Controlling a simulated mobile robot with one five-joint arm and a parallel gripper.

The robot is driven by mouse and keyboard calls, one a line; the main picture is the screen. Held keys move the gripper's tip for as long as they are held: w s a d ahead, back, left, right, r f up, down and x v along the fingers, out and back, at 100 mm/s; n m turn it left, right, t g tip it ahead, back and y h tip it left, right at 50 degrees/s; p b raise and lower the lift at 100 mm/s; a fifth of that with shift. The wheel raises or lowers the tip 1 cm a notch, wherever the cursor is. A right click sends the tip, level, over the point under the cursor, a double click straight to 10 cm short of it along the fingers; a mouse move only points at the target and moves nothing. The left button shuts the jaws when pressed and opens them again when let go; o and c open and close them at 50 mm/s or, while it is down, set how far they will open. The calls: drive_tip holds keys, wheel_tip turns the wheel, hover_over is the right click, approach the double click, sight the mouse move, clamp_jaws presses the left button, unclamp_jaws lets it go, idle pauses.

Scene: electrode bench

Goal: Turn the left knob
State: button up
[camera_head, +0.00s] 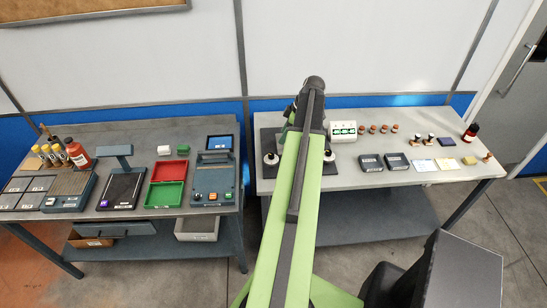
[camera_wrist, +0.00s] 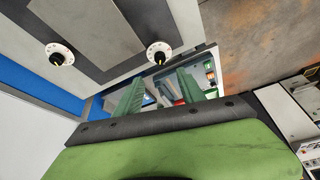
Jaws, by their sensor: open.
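The left knob (camera_head: 270,158) is a white dial with a dark cap on a dark panel (camera_head: 265,140) at the left end of the right bench. The right knob (camera_head: 328,155) shows just right of my arm. In the wrist view, the left knob (camera_wrist: 159,52) is the one nearer the bench edge, and the right knob (camera_wrist: 60,54) is at upper left. My gripper (camera_wrist: 160,91) shows its green fingers apart with no object between them. The left knob appears above the fingers there, outside them. In the head view my arm hides the gripper and the panel's middle.
Dark boxes (camera_head: 371,162) and cards lie farther right. The left bench (camera_head: 130,133) holds trays and devices, across a gap. A wall stands behind both benches.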

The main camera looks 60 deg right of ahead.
sight(272, 154)
drive_tip(key=b+x, duration=1)
drive_tip(key=x, duration=0.2)
drive_tip(key=shift+f, duration=0.4)
drive_tip(key=shift+r, duration=0.1)
drive_tip(key=shift+c, duration=0.5)
clamp_jaws()
drive_tip(key=shift+d, duration=0.3)
drive_tip(key=shift+a, duration=0.3)
